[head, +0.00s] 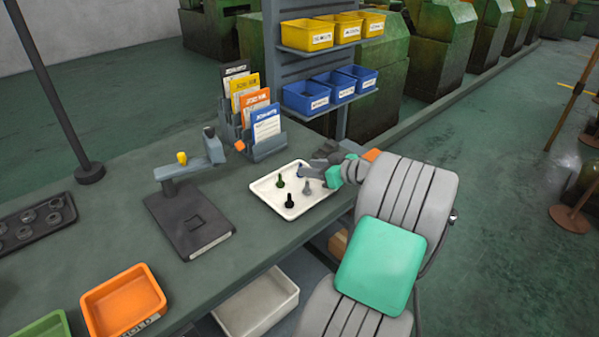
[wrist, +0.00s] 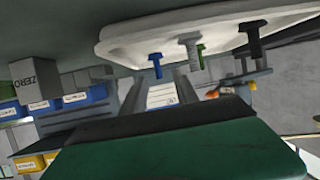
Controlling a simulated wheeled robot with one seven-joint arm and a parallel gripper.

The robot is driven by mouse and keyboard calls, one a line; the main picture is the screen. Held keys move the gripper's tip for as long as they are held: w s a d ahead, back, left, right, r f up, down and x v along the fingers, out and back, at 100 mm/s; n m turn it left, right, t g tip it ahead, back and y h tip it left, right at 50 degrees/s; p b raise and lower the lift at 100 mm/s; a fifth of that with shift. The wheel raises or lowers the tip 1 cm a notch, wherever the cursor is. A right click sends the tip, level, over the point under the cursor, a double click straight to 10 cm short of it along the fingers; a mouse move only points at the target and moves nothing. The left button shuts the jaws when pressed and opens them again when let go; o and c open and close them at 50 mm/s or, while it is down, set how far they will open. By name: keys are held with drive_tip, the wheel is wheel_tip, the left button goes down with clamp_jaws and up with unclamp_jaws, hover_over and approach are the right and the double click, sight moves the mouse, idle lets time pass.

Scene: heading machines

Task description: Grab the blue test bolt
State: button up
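The blue bolt (head: 300,169) stands upright near the back of a white tray (head: 262,188) and is partly hidden by my gripper (head: 310,168). In the wrist view, which is turned over, the blue bolt (wrist: 155,64) shows clearly, just beyond and between my fingertips (wrist: 161,80). My gripper is open and empty, reaching in low from the right over the tray. A green bolt (head: 280,181), a grey bolt (head: 307,188) and a black bolt (head: 290,201) also stand in the tray, apart from each other.
A rack of coloured cards (head: 252,112) stands behind the tray. A dark gauge stand (head: 190,220) is to the left. An orange bin (head: 122,303) lies at the front left. A shelf with yellow bins (head: 307,35) and blue bins (head: 306,97) rises behind the table.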

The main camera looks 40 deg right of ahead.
drive_tip(key=x, duration=0.5)
drive_tip(key=shift+s+d, duration=0.1)
clamp_jaws()
idle(0.3)
